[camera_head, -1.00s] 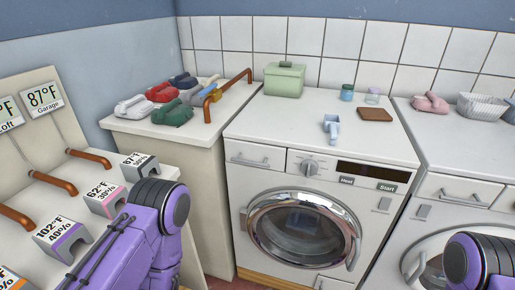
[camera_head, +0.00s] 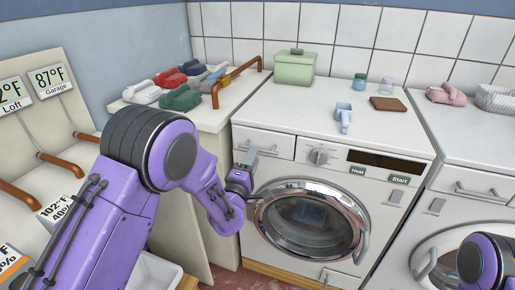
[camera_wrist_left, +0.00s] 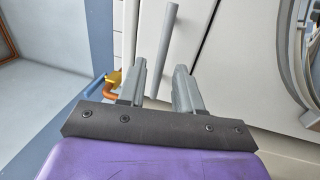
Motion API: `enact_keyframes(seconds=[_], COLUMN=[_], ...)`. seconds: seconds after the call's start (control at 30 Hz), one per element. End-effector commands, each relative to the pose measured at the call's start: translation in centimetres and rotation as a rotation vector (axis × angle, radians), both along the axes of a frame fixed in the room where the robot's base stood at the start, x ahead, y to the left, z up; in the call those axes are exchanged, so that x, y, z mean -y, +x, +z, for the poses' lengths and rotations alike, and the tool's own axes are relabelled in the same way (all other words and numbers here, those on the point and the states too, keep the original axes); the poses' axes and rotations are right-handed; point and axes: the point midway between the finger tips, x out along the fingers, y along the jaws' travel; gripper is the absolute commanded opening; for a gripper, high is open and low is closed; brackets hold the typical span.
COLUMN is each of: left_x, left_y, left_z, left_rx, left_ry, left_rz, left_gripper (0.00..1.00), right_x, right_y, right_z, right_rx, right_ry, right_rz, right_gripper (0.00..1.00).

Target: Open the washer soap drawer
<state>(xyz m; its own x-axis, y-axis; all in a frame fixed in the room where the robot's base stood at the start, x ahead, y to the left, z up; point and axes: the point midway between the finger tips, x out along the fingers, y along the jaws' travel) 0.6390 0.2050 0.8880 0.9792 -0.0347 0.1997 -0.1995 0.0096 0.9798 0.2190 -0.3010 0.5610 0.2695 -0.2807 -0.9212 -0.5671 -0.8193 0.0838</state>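The washer soap drawer (camera_head: 275,142) is at the upper left of the white washer (camera_head: 310,130) front, left of the knob, and looks shut. Its grey bar handle (camera_head: 255,149) is partly behind my left gripper (camera_head: 242,170), which is close to the drawer's lower left. In the left wrist view, my left gripper (camera_wrist_left: 158,68) is open, its two grey fingers apart. The drawer handle (camera_wrist_left: 167,45) shows as a bar ahead of and between the fingertips; contact cannot be told. My right gripper is not in view; only a piece of my right arm shows at the lower right.
The round washer door (camera_head: 305,222) is just right of my left gripper.

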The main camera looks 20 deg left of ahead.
Motion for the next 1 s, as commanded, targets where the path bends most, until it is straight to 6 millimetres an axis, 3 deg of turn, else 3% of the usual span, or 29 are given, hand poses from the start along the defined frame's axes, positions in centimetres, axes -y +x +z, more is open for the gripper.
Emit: enact_keyframes(seconds=[0.1, 0.23, 0.57, 0.67, 0.7, 1.0], left_x=[0.0, 0.1, 0.1, 0.1, 0.1, 0.1], left_y=[2.5, 4.2, 4.9, 4.9, 4.9, 4.5], left_z=[0.6, 0.8, 0.8, 0.8, 0.8, 0.8], left_rx=[0.0, -0.002, -0.004, -0.004, -0.004, -0.005], left_ry=[0.0, 0.001, 0.002, 0.002, 0.002, 0.002], left_rz=[0.002, 0.001, 0.002, 0.002, 0.002, 0.001], left_gripper=[0.34, 0.34, 0.34, 0.05, 0.0, 0.0], right_x=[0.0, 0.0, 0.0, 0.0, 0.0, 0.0], right_y=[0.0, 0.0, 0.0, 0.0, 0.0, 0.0], right_z=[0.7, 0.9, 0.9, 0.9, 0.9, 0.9], right_rx=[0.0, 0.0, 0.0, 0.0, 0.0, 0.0], right_ry=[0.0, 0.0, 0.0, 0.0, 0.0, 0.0], right_rz=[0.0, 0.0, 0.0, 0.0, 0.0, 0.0], right_gripper=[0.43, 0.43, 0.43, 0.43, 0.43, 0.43])
